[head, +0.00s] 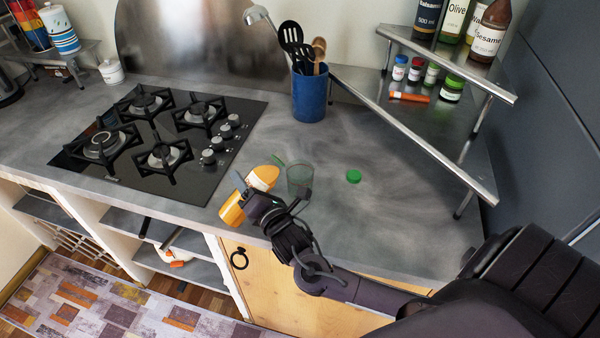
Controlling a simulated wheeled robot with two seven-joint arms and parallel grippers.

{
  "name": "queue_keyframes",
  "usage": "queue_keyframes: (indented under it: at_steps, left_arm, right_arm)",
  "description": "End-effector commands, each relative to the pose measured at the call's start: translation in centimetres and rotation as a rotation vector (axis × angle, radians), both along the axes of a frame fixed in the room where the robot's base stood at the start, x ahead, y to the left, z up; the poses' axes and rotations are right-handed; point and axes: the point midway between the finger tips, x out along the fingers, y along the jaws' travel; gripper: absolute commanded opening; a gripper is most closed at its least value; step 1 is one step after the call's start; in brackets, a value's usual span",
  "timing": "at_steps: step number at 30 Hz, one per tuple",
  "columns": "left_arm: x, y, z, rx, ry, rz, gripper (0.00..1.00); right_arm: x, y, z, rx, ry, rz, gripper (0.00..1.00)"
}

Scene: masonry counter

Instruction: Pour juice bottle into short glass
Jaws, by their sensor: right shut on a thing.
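The juice bottle (263,177) is orange, with its lower part (232,208) showing on the other side of my right gripper (248,193). My right gripper is shut on the bottle and hides its middle. The bottle looks tilted, its upper part leaning right toward the short glass. A small green piece (278,160) shows just past its upper end. The short glass (299,180) is clear and stands on the counter just right of the bottle. I cannot tell whether they touch or whether juice is in the glass. My left gripper is not in view.
A green cap (353,176) lies on the grey counter (390,215) right of the glass. A blue utensil holder (309,92) stands behind, a gas hob (160,140) to the left. A metal corner shelf (420,120) holds jars and bottles. The counter around the cap is clear.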

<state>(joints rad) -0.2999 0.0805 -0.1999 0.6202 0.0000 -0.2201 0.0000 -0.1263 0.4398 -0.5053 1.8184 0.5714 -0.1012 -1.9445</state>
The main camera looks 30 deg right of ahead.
Motion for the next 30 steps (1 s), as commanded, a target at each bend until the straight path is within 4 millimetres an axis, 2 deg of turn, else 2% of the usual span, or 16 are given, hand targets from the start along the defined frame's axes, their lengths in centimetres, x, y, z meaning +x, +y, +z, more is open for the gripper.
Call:
queue_keyframes:
  at_steps: [30]
  left_arm:
    - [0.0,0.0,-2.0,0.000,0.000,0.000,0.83]
  right_arm:
    - [0.0,0.6,-0.5,0.113,-0.006,-0.001,0.19]
